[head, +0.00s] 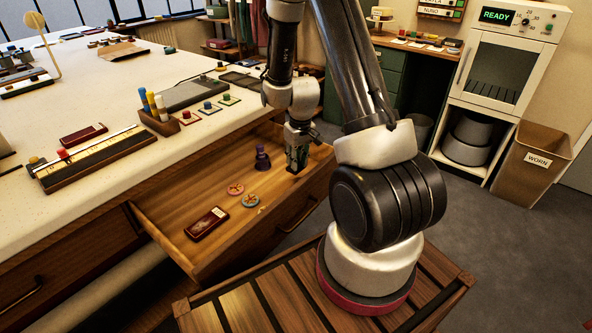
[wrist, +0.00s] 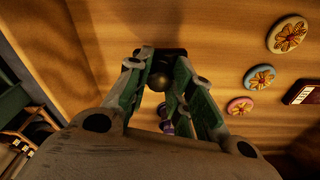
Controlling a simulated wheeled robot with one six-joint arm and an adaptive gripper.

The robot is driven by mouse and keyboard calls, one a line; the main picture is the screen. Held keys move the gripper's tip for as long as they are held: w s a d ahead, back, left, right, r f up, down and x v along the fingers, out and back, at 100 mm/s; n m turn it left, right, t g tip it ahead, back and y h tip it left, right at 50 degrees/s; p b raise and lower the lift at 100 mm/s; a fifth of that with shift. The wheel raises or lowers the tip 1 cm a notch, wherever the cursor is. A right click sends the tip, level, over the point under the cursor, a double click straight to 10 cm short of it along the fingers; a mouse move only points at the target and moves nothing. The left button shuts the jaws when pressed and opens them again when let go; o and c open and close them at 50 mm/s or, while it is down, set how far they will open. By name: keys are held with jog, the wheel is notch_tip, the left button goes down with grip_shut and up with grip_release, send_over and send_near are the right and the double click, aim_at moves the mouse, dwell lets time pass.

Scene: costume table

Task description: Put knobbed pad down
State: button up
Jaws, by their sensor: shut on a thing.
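My gripper (head: 297,155) is over the right part of the open drawer (head: 165,215), pointing down. In the wrist view its two green-padded fingers (wrist: 165,95) are shut on the knobbed pad, a dark block (wrist: 172,54) with a round brass-coloured knob (wrist: 158,82). The pad is low in the drawer, close to its wooden floor; I cannot tell whether it touches. In the head view the fingers hide most of it.
A purple knobbed piece (head: 262,158) stands left of my gripper in the drawer. A cream flower disc (wrist: 288,35) shows in the wrist view. Bare drawer floor lies between.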

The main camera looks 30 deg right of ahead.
jog(key=shift+f, duration=2.1)
jog(key=shift+f, duration=0.1)
jog(key=o, duration=0.9)
notch_tip(320, 180, up, 12)
jog(key=s, duration=0.1)
notch_tip(320, 180, up, 8)
send_over(299, 168)
jog(key=s+a, duration=0.1)
jog(key=s, duration=0.1)
jog(key=s+a+r+t, duration=0.1)
jog(key=s+a+r, duration=0.1)
jog(key=s+r, duration=0.6)
jog(key=s+a+r+t, duration=0.1)
jog(key=s+a+r, duration=0.1)
jog(key=s+r, duration=0.6)
jog(key=s, duration=0.4)
jog(key=shift+r+m+t, duration=0.3)
jog(key=shift+r+t, duration=0.1)
